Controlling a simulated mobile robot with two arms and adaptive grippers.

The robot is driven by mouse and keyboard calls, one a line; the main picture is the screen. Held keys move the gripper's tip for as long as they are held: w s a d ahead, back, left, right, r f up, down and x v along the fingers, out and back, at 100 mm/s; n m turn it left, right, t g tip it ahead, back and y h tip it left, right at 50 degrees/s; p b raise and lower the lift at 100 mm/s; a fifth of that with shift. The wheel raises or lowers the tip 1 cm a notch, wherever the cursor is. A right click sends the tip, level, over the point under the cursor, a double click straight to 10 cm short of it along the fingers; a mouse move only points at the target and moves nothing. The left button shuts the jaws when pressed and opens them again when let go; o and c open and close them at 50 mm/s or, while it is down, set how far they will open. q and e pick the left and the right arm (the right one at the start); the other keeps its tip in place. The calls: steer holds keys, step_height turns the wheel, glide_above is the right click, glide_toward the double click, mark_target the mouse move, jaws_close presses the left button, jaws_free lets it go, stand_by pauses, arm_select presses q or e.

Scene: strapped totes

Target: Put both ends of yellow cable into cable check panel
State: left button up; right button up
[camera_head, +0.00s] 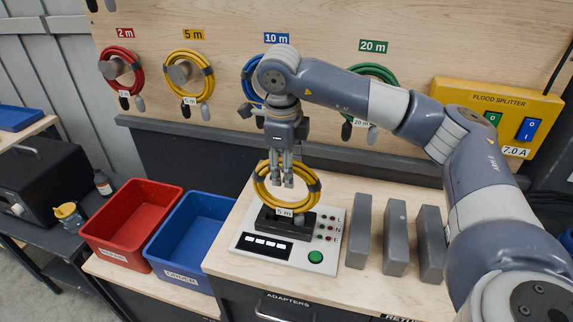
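A coiled yellow cable (316,187) stands tilted over the cable check panel (252,234), with a 5 m tag low on the coil. The panel is a pale plate with a dark raised block, small red and green lamps marked L, N and E, and a green button. My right gripper (282,184) points down, its fingers close together across the coil's top rim, and looks shut on it. The coil's ends are near the dark block; I cannot tell whether either is in a socket. My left gripper is out of view.
Red (133,217) and blue (190,235) totes stand left of the panel. Several grey blocks (396,237) stand upright to its right. Coils hang on the wall, including another yellow one (189,76). A yellow flood splitter box (480,98) is at right.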

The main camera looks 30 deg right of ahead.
step_height(320, 180, up, 12)
steer(key=s+a, duration=0.1)
steer(key=shift+s+a, duration=0.15)
steer(key=shift+a, duration=0.2)
steer(key=shift+f, duration=0.1)
